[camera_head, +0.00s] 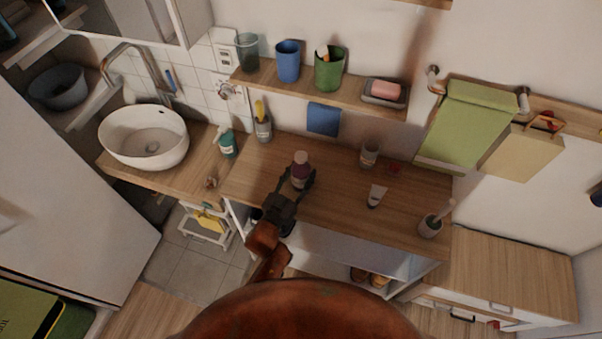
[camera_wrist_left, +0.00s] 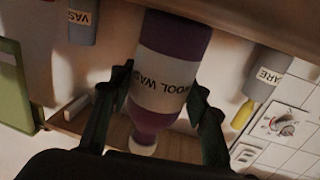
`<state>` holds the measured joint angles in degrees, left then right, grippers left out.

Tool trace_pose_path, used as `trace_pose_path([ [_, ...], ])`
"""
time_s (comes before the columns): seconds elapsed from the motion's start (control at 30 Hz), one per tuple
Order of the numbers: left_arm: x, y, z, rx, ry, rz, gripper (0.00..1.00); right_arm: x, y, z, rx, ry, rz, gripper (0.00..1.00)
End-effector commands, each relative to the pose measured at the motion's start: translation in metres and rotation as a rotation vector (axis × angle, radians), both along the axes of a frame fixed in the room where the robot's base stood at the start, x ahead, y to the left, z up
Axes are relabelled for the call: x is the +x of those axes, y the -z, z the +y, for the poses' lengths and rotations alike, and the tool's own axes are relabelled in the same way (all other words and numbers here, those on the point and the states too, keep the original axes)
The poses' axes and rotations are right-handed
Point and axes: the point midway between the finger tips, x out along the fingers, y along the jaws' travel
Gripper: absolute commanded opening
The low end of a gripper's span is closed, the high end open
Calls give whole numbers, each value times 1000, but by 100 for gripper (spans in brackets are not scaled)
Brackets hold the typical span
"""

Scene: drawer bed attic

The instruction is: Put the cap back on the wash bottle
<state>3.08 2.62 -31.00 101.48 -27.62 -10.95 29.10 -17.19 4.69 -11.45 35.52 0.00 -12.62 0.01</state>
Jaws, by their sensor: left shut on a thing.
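The wash bottle is purple with a white label reading "WOOL WASH". In the head view the bottle (camera_head: 301,175) is upright at the counter's left-middle part, and in the left wrist view the bottle (camera_wrist_left: 170,75) appears upside down. My left gripper (camera_head: 300,183) is shut on the bottle, with one finger on each side of it in the wrist view (camera_wrist_left: 160,95). A pale round piece (camera_wrist_left: 143,144) sits at the bottle's neck end. I cannot tell whether it is the cap or the bare mouth. My right gripper is not in view.
The wooden counter (camera_head: 335,205) also bears a clear glass (camera_head: 369,154), a white tube (camera_head: 376,195), a brush holder (camera_head: 430,226) and a small red item (camera_head: 395,168). A teal bottle (camera_head: 227,143) stands near the sink (camera_head: 144,137). A shelf (camera_head: 320,93) overhangs behind.

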Motion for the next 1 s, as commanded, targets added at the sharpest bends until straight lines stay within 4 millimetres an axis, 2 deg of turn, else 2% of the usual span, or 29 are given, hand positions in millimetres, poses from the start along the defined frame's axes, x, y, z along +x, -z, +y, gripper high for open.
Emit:
trace_pose_path([
  [0.23, 0, 2, 0, 0, 0, -1, 0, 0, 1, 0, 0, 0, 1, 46],
  [0.27, 0, 3, 0, 1, 0, 0, 44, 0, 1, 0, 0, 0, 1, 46],
  [0.5, 0, 2, 0, 1, 0, -2, 60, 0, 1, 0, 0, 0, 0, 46],
  [0.87, -1, -3, 0, 1, 1, -2, 61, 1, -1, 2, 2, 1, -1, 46],
  [1.0, -19, -1, 10, 2, 0, 0, 61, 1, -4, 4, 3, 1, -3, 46],
])
